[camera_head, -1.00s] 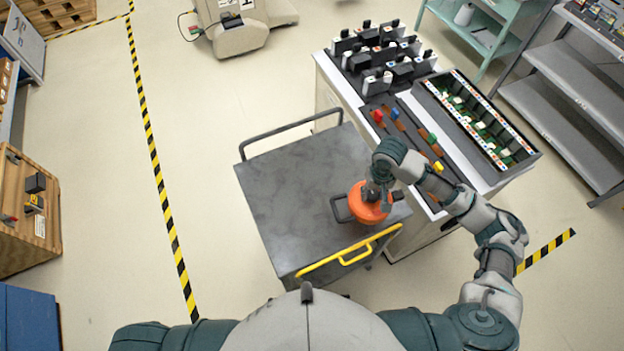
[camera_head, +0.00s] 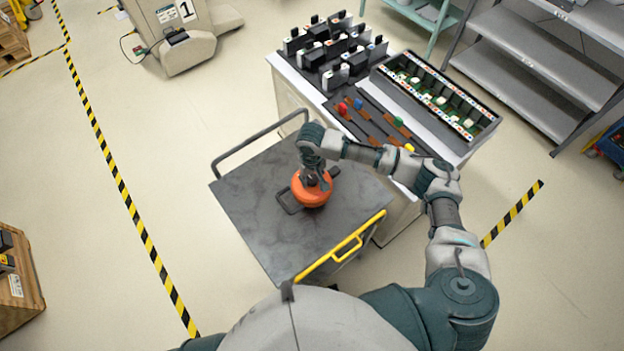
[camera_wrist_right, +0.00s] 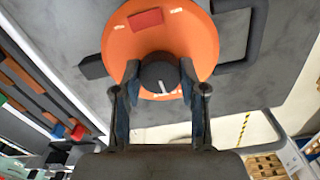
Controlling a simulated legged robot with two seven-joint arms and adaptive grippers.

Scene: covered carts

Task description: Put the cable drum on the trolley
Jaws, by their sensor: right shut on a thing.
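The orange cable drum (camera_head: 311,192) is over the dark grey top of the trolley (camera_head: 250,215), near its middle. It covers part of a dark frame-like outline on that top. My right gripper (camera_head: 315,175) reaches down onto the drum from above. In the right wrist view, its two fingers (camera_wrist_right: 160,95) are shut on the dark knob (camera_wrist_right: 160,76) at the drum's centre. The drum (camera_wrist_right: 205,45) shows a red label. I cannot tell whether its underside touches the trolley. My left gripper is out of view.
A workbench (camera_head: 455,148) with switch blocks, coloured tools and a long tray stands right of the trolley. The trolley has a yellow handle (camera_head: 345,245) at the near side and a dark rail at the far side. Open floor lies to the left.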

